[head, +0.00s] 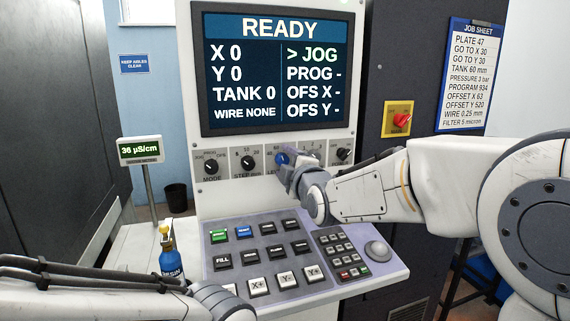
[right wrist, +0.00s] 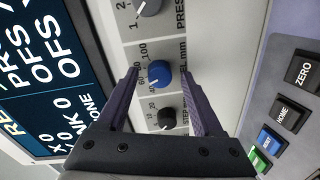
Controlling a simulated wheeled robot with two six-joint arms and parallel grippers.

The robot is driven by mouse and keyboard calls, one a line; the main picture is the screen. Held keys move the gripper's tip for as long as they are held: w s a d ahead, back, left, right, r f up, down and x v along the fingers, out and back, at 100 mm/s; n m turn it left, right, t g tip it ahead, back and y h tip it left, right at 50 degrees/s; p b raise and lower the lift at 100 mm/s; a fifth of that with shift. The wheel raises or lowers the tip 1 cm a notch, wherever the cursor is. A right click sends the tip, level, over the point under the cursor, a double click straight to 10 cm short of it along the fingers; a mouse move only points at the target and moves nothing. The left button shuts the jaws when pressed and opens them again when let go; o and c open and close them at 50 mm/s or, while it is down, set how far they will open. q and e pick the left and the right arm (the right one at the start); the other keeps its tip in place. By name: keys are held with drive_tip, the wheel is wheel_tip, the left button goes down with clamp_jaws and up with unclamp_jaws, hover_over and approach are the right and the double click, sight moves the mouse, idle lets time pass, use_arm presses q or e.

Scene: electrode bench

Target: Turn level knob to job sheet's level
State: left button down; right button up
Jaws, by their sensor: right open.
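The level knob (head: 281,158) is blue and sits in the knob row under the screen. In the right wrist view the blue knob (right wrist: 160,75) has scale marks such as 40, 60 and 100 around it; its exact setting is hard to read. My right gripper (right wrist: 160,71) is open, with one finger on each side of the blue knob; contact cannot be told. In the head view my right gripper (head: 291,171) partly covers the knob's label. The job sheet (head: 470,76) on the right reads TANK 60 mm. My left gripper is not clearly shown.
The screen (head: 270,68) reads READY and TANK 0. A black step knob (right wrist: 166,119) and a pressure knob (right wrist: 148,6) flank the blue one. The keypad panel (head: 300,258) juts out below. A red switch (head: 402,120) is right of the screen. A blue bottle (head: 170,260) stands lower left.

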use_arm(q)
wheel_tip(320, 180, down, 2)
drive_tip(key=shift+f+b, duration=0.2)
drive_tip(key=shift+b, duration=0.95)
use_arm(e)
drive_tip(key=v, duration=1)
drive_tip(key=shift+s, duration=0.25)
drive_tip(key=shift+f, duration=0.1)
